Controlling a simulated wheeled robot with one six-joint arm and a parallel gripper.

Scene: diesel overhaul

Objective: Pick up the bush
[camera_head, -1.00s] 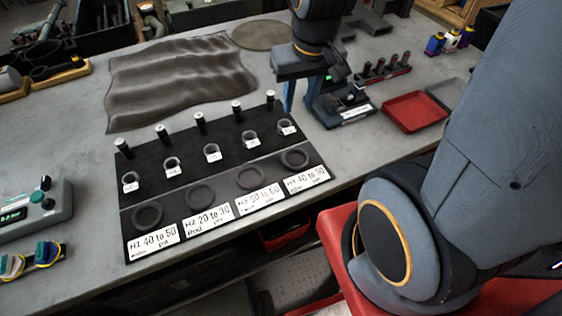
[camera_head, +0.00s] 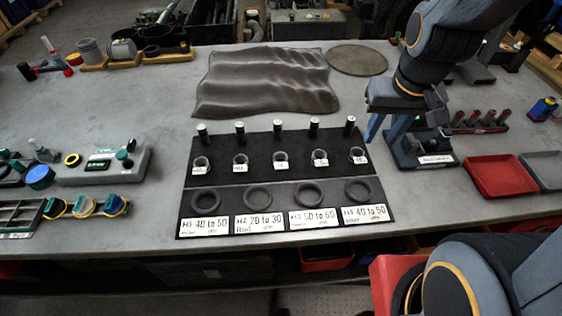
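Several small metal ring-shaped bushes with white tags stand in a row on the black mat (camera_head: 225,178). They include a far-left bush (camera_head: 201,164), a middle bush (camera_head: 281,160) and a far-right bush (camera_head: 357,155). The tag writing is too small to read. My gripper (camera_head: 387,128) is to the right of the row, beside a small blue-grey device (camera_head: 420,148). Its fingers point down and look apart, with nothing seen between them.
Dark pins (camera_head: 240,132) stand behind the bushes; flat dark rings (camera_head: 258,196) and labels lie in front. A crumpled brown cloth (camera_head: 265,85) lies behind. A red tray (camera_head: 495,177) is at right, a green-display instrument (camera_head: 100,165) at left. Bare table lies between the instrument and mat.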

